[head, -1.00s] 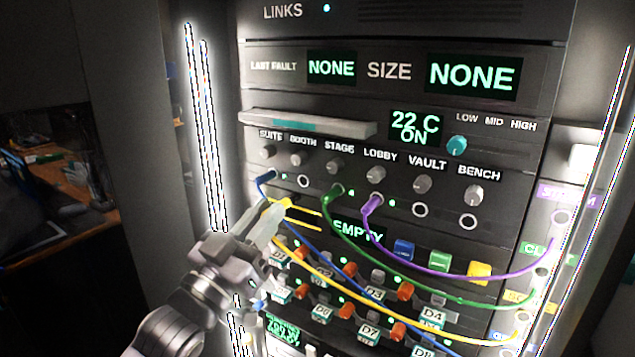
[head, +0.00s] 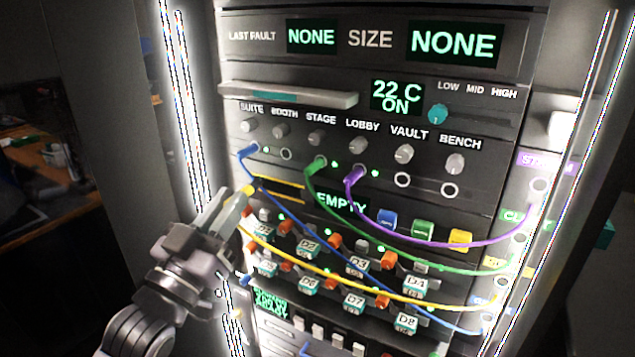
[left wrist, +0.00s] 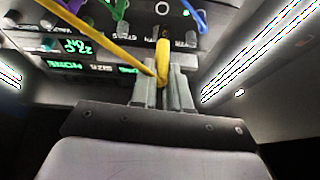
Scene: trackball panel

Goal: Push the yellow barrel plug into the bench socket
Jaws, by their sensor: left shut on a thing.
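The yellow barrel plug (head: 249,190) is in my left gripper (head: 238,203), at the panel's left edge, below the suite and booth sockets. In the left wrist view the yellow plug (left wrist: 163,52) sticks out from between the fingers of my left gripper (left wrist: 162,92), pointing at the panel. A yellow cable runs from it across the panel to the right side. The bench socket (head: 450,190) is an empty ring under the BENCH label and knob, well right of the plug. My right gripper is not in view.
A blue plug (head: 247,152), a green plug (head: 313,166) and a purple plug (head: 354,175) sit in other sockets; their cables loop down to the right. The booth socket (head: 286,154) and vault socket (head: 402,180) are empty rings. Bright light strips flank the panel.

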